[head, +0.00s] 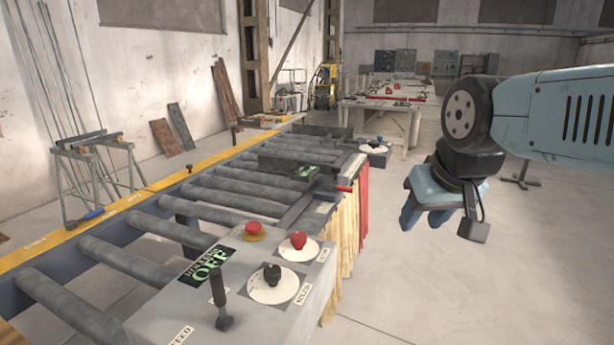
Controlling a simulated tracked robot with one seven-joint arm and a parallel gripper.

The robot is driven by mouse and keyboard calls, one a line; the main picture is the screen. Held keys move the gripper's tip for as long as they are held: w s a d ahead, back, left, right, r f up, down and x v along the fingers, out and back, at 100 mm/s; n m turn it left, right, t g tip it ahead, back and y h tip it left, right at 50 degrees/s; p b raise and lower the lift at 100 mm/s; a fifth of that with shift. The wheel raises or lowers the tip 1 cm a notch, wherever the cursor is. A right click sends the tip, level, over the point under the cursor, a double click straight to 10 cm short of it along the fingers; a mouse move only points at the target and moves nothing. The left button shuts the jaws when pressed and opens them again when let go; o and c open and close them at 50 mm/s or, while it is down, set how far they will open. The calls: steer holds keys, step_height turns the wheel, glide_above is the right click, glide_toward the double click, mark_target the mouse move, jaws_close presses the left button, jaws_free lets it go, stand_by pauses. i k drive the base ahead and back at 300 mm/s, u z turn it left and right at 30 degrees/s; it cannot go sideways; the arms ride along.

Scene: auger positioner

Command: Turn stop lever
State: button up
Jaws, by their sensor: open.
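No lever carries a readable "stop" label, so I cannot tell which one is the stop lever. A lever with a red handle (344,188) sticks out from the right side of the roller conveyor, beside a dark metal block (300,160). A black upright lever (220,302) stands on the grey control box (250,325) at the front. My gripper (424,220) hangs in the air right of the conveyor, fingers pointing down, open and empty. It appears apart from both levers.
The control box has a red knob (298,240) and a black knob (272,273) on white dials, an orange-red button (254,231) and a display (209,264) reading "ROLLERS OFF". Yellow and red curtains (346,235) hang along the conveyor.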

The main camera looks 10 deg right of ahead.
mark_target(326, 186)
steer(key=u, duration=1.8)
steer(key=i, duration=0.1)
steer(key=z, duration=3.55)
steer(key=i, duration=2.1)
steer(key=u, duration=1.5)
steer(key=i, duration=0.1)
steer(key=u, duration=1.8)
